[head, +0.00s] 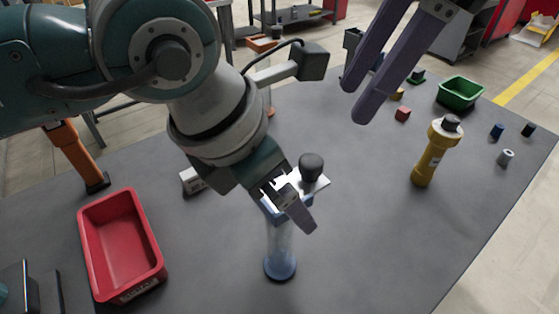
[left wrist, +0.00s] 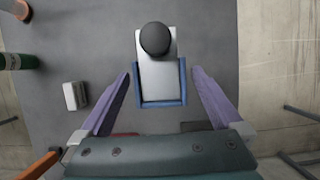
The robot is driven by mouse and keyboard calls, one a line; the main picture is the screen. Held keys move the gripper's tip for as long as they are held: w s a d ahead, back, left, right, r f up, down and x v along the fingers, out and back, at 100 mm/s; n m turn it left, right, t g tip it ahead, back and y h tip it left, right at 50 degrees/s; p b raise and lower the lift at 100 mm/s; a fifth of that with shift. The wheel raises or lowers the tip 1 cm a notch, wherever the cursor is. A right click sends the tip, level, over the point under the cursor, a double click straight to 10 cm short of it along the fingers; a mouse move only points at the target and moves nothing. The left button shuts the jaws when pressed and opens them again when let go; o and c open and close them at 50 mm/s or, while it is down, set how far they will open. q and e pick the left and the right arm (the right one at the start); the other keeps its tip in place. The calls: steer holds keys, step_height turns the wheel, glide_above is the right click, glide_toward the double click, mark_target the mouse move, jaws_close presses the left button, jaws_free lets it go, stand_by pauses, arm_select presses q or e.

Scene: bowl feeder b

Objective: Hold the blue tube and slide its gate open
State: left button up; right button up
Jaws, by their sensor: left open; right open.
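The blue tube (head: 281,266) stands upright on the grey table, with a clear body and a round blue base. At its top, its blue collar (left wrist: 163,103) holds a pale sliding gate plate (left wrist: 158,78) with a black knob (head: 311,167). The knob also shows in the left wrist view (left wrist: 156,39). My left gripper (left wrist: 161,90) is open, one finger on each side of the collar, with gaps visible. In the head view it partly hides the tube's top. My right gripper (head: 355,104) is open and empty, above the table's far part.
A yellow tube (head: 427,160) with a dark top stands at right. A red bin (head: 124,245) is at left and a green bin (head: 460,93) at far right. Several small blocks and cylinders lie around the right side. A small white box (head: 192,181) lies behind my left gripper.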

arm_select(q)
steer(key=shift+f, duration=0.15)
steer(key=shift+c, duration=0.2)
jaws_close()
stand_by(1.2)
